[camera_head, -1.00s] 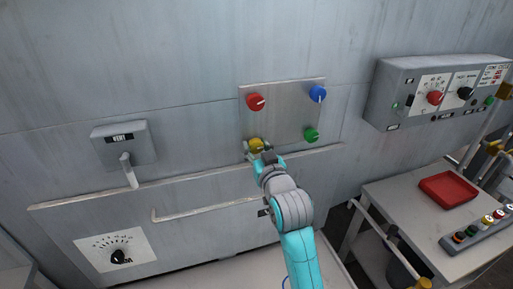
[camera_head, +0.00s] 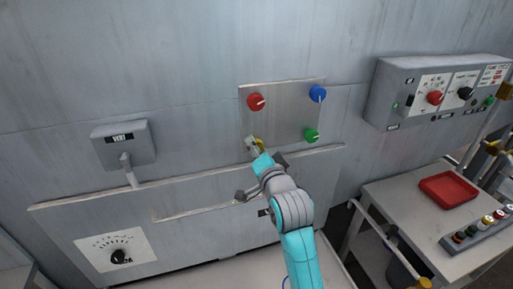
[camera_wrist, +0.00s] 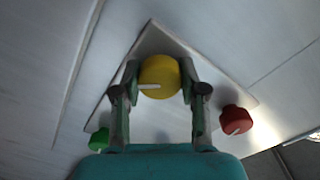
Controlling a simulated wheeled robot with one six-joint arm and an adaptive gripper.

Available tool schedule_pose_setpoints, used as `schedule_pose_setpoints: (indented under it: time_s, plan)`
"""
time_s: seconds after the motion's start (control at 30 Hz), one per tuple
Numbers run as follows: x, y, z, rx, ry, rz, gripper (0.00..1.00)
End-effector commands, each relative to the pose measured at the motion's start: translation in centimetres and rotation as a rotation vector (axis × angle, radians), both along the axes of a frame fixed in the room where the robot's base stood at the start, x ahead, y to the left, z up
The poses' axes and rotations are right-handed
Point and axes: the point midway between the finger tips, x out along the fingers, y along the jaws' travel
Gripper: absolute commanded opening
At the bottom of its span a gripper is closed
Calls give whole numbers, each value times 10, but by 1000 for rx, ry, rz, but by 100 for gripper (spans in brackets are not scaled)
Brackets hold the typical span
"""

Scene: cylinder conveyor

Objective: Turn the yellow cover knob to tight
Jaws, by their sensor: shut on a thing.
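The yellow cover knob (camera_head: 258,142) is at the lower left corner of a grey square plate (camera_head: 285,105) on the machine wall, partly hidden by my gripper (camera_head: 256,148) in the head view. In the wrist view the yellow knob (camera_wrist: 160,74) sits between the two fingertips of my gripper (camera_wrist: 159,70), which is shut on it. Its white mark points to the left in that view. The plate also carries a red knob (camera_head: 255,102), a blue knob (camera_head: 317,93) and a green knob (camera_head: 311,135).
A handrail (camera_head: 200,211) runs below the plate. A box with a lever (camera_head: 124,145) is at left, above a dial (camera_head: 118,256). A control box (camera_head: 400,90) is at right. A table (camera_head: 400,200) with a red tray (camera_head: 447,189) stands lower right.

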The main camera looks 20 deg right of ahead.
Motion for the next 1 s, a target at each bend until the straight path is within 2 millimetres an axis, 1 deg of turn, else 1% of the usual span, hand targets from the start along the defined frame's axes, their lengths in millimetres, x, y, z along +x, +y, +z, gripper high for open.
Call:
schedule_pose_setpoints:
  time_s: [0.3,0.5,0.73,1.0]
  plan:
    - [0,0,-1,285,2,-1,7]
    - [0,0,-1,430,2,-1,7]
    - [0,0,-1,538,2,-1,7]
    - [0,0,-1,589,2,-2,7]
